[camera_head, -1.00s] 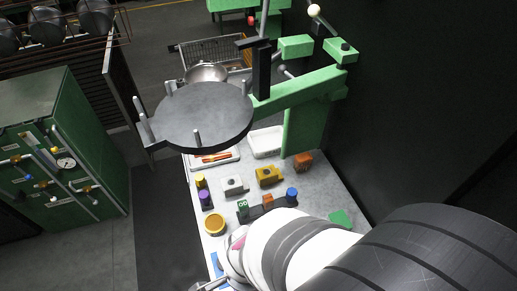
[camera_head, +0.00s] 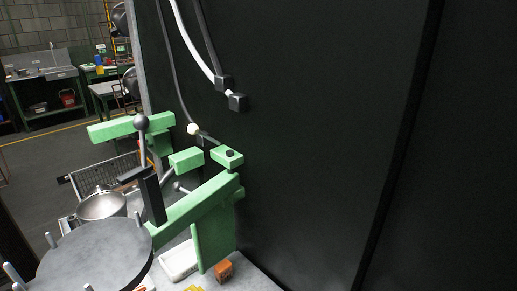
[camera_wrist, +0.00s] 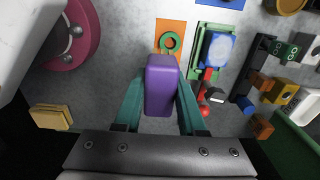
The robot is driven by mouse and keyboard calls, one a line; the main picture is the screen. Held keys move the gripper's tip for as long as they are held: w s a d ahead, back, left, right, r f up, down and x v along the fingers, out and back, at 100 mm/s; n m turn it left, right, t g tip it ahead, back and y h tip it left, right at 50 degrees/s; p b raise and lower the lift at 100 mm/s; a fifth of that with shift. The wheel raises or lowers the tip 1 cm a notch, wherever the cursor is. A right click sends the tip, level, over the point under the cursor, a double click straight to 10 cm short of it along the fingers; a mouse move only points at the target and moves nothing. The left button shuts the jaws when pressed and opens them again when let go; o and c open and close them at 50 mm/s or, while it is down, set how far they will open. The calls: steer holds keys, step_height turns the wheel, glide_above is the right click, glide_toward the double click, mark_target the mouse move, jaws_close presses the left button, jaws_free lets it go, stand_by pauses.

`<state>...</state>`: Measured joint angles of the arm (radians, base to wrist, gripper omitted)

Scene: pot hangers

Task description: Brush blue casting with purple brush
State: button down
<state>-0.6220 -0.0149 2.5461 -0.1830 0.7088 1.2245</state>
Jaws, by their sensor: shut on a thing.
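In the wrist view, my gripper (camera_wrist: 158,98) is shut on a purple block-shaped thing, which looks like the purple brush (camera_wrist: 161,76). Its teal fingers clasp it on both sides. I see no bristles; its far end is hidden. A blue piece with a pale top, likely the blue casting (camera_wrist: 219,49), sits in a green holder to the right of the brush, apart from it. My gripper, the brush and the casting are out of the head view.
An orange square with a green ring (camera_wrist: 168,42) lies just beyond the brush. A pink round thing (camera_wrist: 78,40) is at left, a yellow block (camera_wrist: 50,117) lower left. Small blocks crowd the right. In the head view, a green frame (camera_head: 192,208) stands beside a dark disc (camera_head: 95,254).

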steer(key=shift+w+a+n, duration=0.25)
steer(key=shift+n, duration=0.45)
steer(key=w+a+f+n, duration=0.3)
steer(key=w+a+n, duration=0.2)
steer(key=n, duration=1.1)
steer(key=shift+a+n, duration=0.3)
steer(key=shift+a, duration=0.15)
